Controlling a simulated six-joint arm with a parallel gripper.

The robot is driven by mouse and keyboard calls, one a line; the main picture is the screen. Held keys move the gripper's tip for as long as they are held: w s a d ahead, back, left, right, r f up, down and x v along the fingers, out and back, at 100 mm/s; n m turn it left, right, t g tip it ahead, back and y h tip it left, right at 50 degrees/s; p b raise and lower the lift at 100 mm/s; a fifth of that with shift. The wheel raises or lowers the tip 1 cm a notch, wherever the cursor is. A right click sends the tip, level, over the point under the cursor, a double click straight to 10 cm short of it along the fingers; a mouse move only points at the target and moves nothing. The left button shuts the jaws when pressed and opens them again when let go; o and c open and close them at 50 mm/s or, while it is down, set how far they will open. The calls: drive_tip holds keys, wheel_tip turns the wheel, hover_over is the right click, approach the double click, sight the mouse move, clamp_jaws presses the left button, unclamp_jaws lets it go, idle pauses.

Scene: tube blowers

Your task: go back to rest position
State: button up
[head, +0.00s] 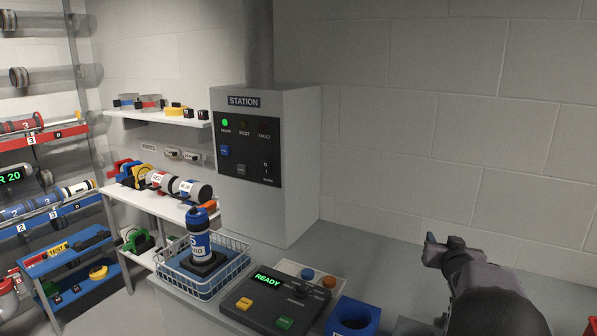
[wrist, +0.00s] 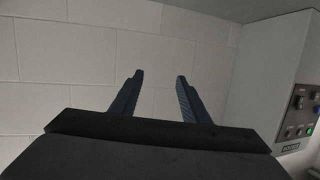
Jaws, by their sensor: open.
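My gripper (head: 445,245) is raised over the right part of the grey counter in the head view, in front of the block wall. In the wrist view my gripper (wrist: 158,90) has its two dark fingers spread apart, with nothing between them but white block wall behind. A blue and white tube canister (head: 200,237) stands upright on a black base in a blue-lined wire basket (head: 222,284), well to the left of my gripper and apart from it.
A control box (head: 272,303) reading READY and a blue cup (head: 352,317) stand on the counter. The grey STATION cabinet (head: 300,165) rises behind; its side shows in the wrist view (wrist: 285,70). Shelves with canisters (head: 165,200) stand left. The counter's right rear (head: 390,258) is clear.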

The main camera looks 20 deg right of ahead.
drive_tip(key=s+a+f+n+g+y, duration=0.1)
drive_tip(key=s+a+f+g+y, duration=0.1)
drive_tip(key=a+f, duration=0.45)
drive_tip(key=s+a+f+n+g+y, duration=0.1)
drive_tip(key=s+a+f+g, duration=0.15)
drive_tip(key=a, duration=0.75)
drive_tip(key=s+a+f+n+g+y, duration=0.1)
drive_tip(key=s+a+f+g+y, duration=0.15)
drive_tip(key=a+f, duration=0.4)
drive_tip(key=s+a+f+n+g+y, duration=0.1)
drive_tip(key=s+a+f+n+g, duration=0.1)
drive_tip(key=s+a, duration=0.7)
drive_tip(key=s+a+f+n+g+y+p, duration=0.1)
drive_tip(key=s+a+g, duration=0.3)
drive_tip(key=s+a, duration=0.5)
drive_tip(key=s+f, duration=0.1)
drive_tip(key=s, duration=0.2)
drive_tip(key=shift+a+f+n, duration=0.2)
drive_tip(key=shift+a+n, duration=0.05)
drive_tip(key=shift+n, duration=0.15)
